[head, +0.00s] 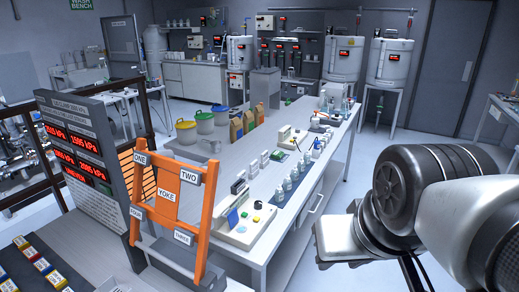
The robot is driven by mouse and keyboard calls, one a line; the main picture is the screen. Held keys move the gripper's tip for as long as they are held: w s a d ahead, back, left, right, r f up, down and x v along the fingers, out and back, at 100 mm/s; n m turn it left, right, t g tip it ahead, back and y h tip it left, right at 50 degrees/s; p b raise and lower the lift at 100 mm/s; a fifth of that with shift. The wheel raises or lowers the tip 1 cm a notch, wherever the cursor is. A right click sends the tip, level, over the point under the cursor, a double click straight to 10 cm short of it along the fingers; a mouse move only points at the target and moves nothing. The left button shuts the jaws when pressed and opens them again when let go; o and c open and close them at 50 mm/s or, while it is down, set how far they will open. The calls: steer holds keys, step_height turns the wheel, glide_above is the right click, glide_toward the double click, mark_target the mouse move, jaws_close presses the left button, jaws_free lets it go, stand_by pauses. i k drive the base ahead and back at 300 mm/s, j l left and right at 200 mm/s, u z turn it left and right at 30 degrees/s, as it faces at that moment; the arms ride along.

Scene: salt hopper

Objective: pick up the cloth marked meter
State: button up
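No cloth marked meter can be made out in the head view; no label reading "meter" is legible. A small blue piece (232,219) lies on or stands against a pale instrument (240,229) at the near end of the long white bench (262,251); I cannot tell whether it is cloth. A green flat piece (285,146) lies farther back on the same bench, also too small to identify. My arm fills the right side of the view. My gripper cannot be made out, so whether it is open or holding something does not show.
An orange frame (207,190) with word labels and a dark panel with red readouts (72,150) stand at the near left. Small bottles (279,193) line the bench's right side. Coloured blocks (37,262) sit at lower left. Floor right of the bench is clear.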

mark_target(277, 155)
steer(key=i+l+u, duration=0.1)
steer(key=u, duration=0.25)
steer(key=i+l+u, duration=0.1)
steer(key=u, duration=0.3)
steer(key=l+u, duration=0.1)
steer(key=u, duration=0.25)
steer(key=i+l+u, duration=0.2)
steer(key=l, duration=0.15)
steer(key=l+u, duration=0.2)
steer(key=l, duration=0.15)
steer(key=l+u, duration=0.2)
steer(key=l, duration=0.15)
steer(key=i+l+u, duration=0.15)
steer(key=l, duration=0.4)
steer(key=l+u, duration=0.1)
steer(key=l, duration=2.75)
steer(key=i+u, duration=0.05)
